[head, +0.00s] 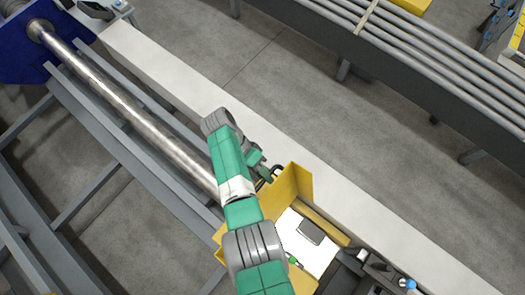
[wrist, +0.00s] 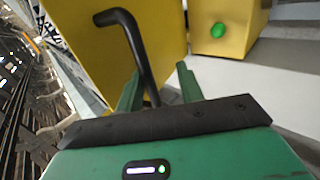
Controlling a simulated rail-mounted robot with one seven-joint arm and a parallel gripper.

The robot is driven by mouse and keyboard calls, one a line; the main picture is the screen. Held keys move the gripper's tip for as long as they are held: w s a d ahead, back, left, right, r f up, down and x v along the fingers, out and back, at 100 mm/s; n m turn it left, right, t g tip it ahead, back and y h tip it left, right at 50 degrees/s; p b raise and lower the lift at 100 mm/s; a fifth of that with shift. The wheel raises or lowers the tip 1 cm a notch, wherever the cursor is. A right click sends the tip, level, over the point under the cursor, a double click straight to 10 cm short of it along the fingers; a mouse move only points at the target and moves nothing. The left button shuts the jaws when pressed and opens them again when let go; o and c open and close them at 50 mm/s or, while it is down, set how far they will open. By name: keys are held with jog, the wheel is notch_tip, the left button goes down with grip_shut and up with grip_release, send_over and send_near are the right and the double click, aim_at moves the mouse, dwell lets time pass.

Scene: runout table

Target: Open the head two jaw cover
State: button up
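The yellow jaw cover (head: 294,182) stands near the bottom middle of the head view, beside the pale rail. It also fills the upper middle of the wrist view (wrist: 90,55). A black bent handle (wrist: 138,45) sticks out from it. My gripper (head: 264,173) is at the cover's left side in the head view. In the wrist view my gripper's two green fingers (wrist: 158,88) are apart, with the handle's lower end between them and a gap visible to the right finger. I cannot tell whether the left finger touches the handle. My arm hides part of the cover.
A steel bar (head: 130,112) runs from a blue stand (head: 38,50) toward the yellow housing. A long pale beam (head: 190,85) lies alongside. A green button (wrist: 218,30) sits on a yellow box to the right in the wrist view.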

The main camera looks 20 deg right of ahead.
jog(key=shift+w+r, duration=0.1)
jog(key=shift+r, duration=0.05)
jog(key=v, duration=0.7)
jog(key=shift+w+a+r, duration=0.2)
jog(key=shift+r, duration=0.05)
dwell(0.3)
